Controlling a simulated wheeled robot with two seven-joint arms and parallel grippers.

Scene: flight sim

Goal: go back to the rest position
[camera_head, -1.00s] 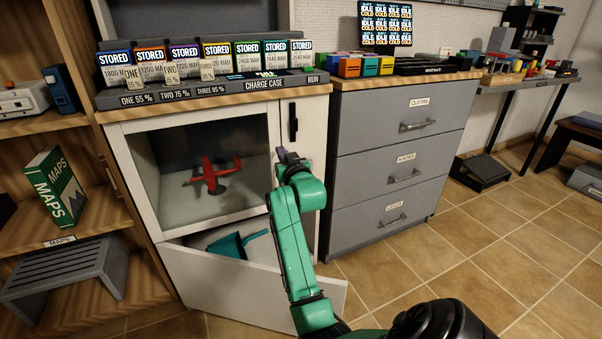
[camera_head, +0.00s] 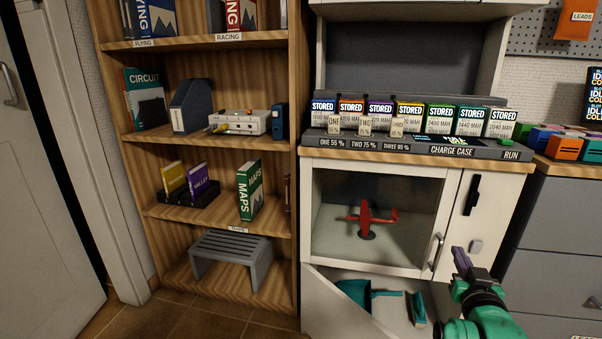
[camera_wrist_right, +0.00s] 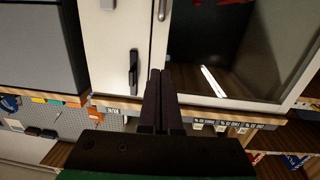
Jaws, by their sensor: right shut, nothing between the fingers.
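My right gripper (camera_head: 461,256) is shut and empty, at the lower right of the head view, in front of the white cabinet (camera_head: 375,164). In the right wrist view, its two dark fingers (camera_wrist_right: 160,78) lie close together and point at the cabinet front. The green arm comes in from the bottom right. My left gripper is not in view.
A red model plane (camera_head: 366,218) stands behind the cabinet's glass door. A bookshelf (camera_head: 218,148) stands left, with a grey stool (camera_head: 232,252). Grey drawers (camera_head: 568,235) stand right.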

